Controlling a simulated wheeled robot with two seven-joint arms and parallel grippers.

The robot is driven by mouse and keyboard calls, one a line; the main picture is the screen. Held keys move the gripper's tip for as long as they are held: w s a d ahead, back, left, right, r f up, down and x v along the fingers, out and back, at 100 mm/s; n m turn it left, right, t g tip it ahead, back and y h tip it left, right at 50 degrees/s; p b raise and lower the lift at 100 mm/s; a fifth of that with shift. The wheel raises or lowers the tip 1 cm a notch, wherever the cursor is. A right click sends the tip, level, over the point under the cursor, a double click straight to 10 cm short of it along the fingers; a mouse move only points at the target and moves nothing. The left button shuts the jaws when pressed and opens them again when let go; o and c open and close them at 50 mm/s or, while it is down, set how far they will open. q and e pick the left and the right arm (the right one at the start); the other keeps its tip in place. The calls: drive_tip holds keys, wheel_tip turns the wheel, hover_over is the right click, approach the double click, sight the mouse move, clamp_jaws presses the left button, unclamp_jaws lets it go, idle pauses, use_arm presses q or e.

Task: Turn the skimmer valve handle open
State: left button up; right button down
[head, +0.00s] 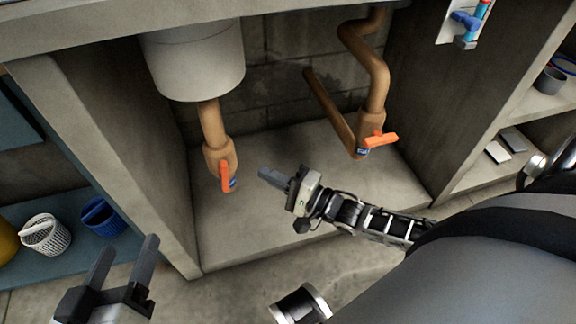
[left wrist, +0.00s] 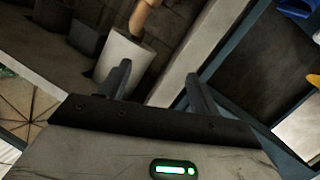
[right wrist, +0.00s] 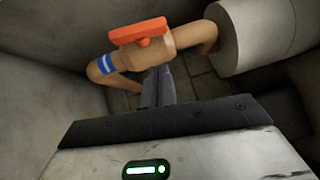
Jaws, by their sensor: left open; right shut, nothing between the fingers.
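Two valves with orange handles sit on tan pipes inside a concrete recess; I cannot tell by label which is the skimmer valve. The left valve handle (head: 225,177) hangs under a pale cylinder (head: 195,62) and points roughly along its pipe. The right valve handle (head: 381,139) sticks out crosswise to its pipe. My right gripper (head: 268,177) is shut and empty, a little right of the left valve, not touching it. In the right wrist view an orange handle (right wrist: 138,31) shows just beyond the fingertips. My left gripper (head: 124,256) is open and empty, outside the recess at lower left.
Concrete side walls (head: 112,160) and an overhead ledge (head: 110,28) frame the recess. A white basket (head: 45,236) and a blue basket (head: 103,218) stand on a shelf at left. Shelves at right hold a grey cup (head: 549,81). The recess floor (head: 290,185) is mostly clear.

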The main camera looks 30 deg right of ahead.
sight(224, 174)
use_arm(q)
drive_tip(key=shift+d+r+n+b, duration=0.2)
drive_tip(key=shift+n+b, duration=0.1)
drive_tip(key=shift+b, duration=0.15)
use_arm(e)
drive_tip(key=w+a, duration=0.2)
drive_tip(key=a, duration=0.1)
drive_tip(key=w+a, duration=0.1)
drive_tip(key=shift+a+r, duration=0.35)
drive_tip(key=shift+a, duration=0.05)
use_arm(q)
drive_tip(key=shift+w, duration=0.1)
